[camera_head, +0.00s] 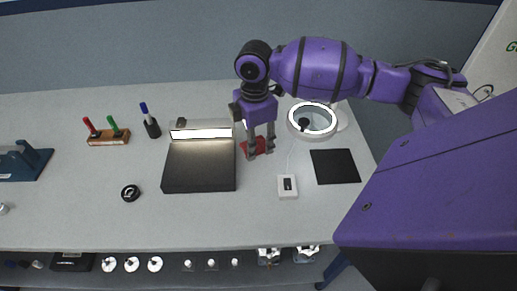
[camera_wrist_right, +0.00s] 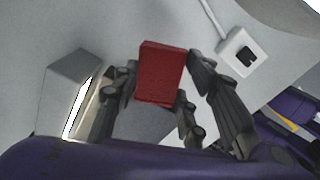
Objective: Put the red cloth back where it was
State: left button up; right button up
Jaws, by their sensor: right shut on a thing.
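The red cloth (camera_head: 259,146) is a small folded block at the right edge of the dark flat box with the lit strip. My right gripper (camera_head: 259,151) points down over it and is shut on it. In the right wrist view the red cloth (camera_wrist_right: 161,72) sits between the two fingers of the gripper (camera_wrist_right: 160,88). I cannot tell whether the cloth touches the table. My left gripper is not in view.
The dark box (camera_head: 200,168) stands just left of the gripper. A ring lamp (camera_head: 334,118), a black mat (camera_head: 335,181) and a white switch box (camera_head: 288,187) with a cable lie to the right. A black round part (camera_head: 130,193) lies at left. The front middle of the table is clear.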

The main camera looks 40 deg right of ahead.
aim_at(259, 139)
jog(key=shift+w+d+f, duration=0.25)
jog(key=shift+d+f, duration=0.2)
jog(key=shift+f, duration=0.2)
jog(key=shift+w+d+f, duration=0.25)
jog(key=shift+d+f, duration=0.2)
jog(key=shift+f, duration=0.15)
jog(key=shift+w+d+f, duration=0.1)
jog(key=shift+f, duration=1.5)
jog(key=shift+f, duration=0.15)
jog(key=o, duration=1.2)
jog(key=shift+o, duration=0.2)
notch_tip(259, 139, up, 12)
jog(key=shift+r, duration=0.15)
